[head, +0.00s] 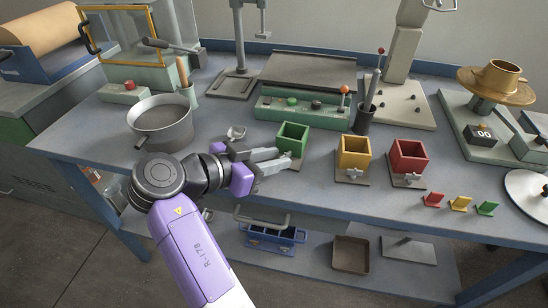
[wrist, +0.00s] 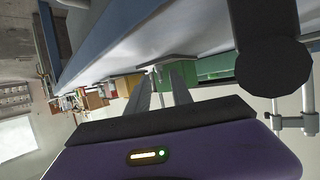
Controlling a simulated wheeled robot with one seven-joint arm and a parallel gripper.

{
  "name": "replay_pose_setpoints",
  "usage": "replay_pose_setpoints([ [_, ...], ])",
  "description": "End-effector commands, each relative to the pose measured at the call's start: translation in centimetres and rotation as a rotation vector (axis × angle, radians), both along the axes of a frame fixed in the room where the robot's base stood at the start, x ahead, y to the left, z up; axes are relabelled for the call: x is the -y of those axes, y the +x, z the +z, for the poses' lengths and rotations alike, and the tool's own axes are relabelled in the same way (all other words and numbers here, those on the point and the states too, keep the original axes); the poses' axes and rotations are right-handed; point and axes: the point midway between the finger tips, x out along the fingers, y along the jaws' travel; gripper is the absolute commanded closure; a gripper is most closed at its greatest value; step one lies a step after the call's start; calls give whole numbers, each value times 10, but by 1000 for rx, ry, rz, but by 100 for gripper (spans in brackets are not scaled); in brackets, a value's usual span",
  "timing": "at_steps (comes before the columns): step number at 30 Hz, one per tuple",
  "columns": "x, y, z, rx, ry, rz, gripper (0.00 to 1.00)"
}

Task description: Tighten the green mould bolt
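The green mould (head: 292,138) is an open square box on the bench, left of the yellow and red moulds. My gripper (head: 288,157) is at its front side, fingers pointing right and covering the spot where its bolt sits, so the bolt is hidden in the head view. In the wrist view the green mould (wrist: 215,66) is just beyond the fingertips, and my two fingers (wrist: 161,76) stand apart. A small grey piece, seemingly the green mould bolt (wrist: 155,69), shows between the tips. I cannot tell whether they touch it.
The yellow mould (head: 354,152) and red mould (head: 408,156), each with a grey bolt in front, stand to the right. A grey pot (head: 162,124) is at the left. Small red, yellow and green pieces lie front right. A green control box (head: 300,104) stands behind.

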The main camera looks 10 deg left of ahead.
Motion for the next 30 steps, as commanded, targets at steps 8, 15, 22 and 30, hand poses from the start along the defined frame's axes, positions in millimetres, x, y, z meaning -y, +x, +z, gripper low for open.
replay_pose_setpoints([
  [8,-25,-28,17,2,1,4,73],
  [15,-42,-50,27,0,0,1,73],
  [22,-45,-54,28,-1,0,0,73],
  [30,-45,-54,28,-1,-1,0,73],
])
